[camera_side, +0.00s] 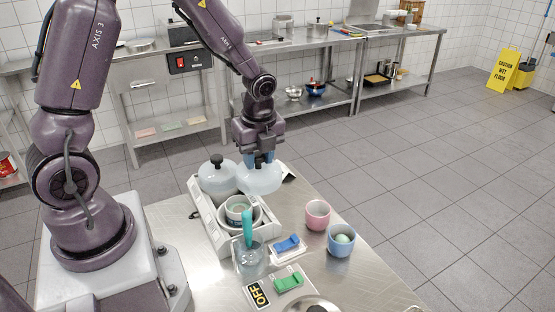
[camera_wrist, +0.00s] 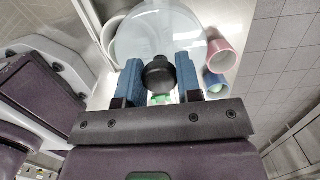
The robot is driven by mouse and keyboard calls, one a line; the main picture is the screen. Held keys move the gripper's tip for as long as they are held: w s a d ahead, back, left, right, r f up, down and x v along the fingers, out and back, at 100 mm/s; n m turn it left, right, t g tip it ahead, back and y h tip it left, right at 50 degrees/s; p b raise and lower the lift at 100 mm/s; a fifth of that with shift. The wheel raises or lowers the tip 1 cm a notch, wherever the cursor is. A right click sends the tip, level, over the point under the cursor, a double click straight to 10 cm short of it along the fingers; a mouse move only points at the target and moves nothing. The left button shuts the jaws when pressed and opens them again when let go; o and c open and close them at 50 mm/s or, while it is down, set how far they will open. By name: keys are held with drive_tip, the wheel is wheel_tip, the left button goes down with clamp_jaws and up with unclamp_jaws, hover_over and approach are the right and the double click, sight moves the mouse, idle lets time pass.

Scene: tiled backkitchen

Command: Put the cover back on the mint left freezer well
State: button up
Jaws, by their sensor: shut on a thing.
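My gripper (camera_side: 261,158) is shut on the black knob (camera_wrist: 159,74) of a round, translucent pale-blue cover (camera_side: 259,180). The cover hangs level over the right edge of the white freezer (camera_side: 205,206), and fills the top middle of the wrist view (camera_wrist: 150,35). A second cover (camera_side: 215,178) with a black knob sits on the far part of the freezer. In front of it, a near well (camera_side: 258,219) is uncovered and shows a round container inside. The held cover hides part of the freezer behind it. I cannot tell the mint in the wells.
A pink cup (camera_side: 317,213) and a blue cup (camera_side: 341,242) with a pale green ball stand right of the freezer. A glass with a teal-handled tool (camera_side: 249,232) stands in front.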

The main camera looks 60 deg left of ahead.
drive_tip(key=s+d+r, duration=0.2)
drive_tip(key=s, duration=0.4)
drive_tip(key=shift+f, duration=3.4)
drive_tip(key=shift+f, duration=0.2)
drive_tip(key=o, duration=1.5)
drive_tip(key=shift+r, duration=0.1)
wheel_tip(320, 180, up, 7)
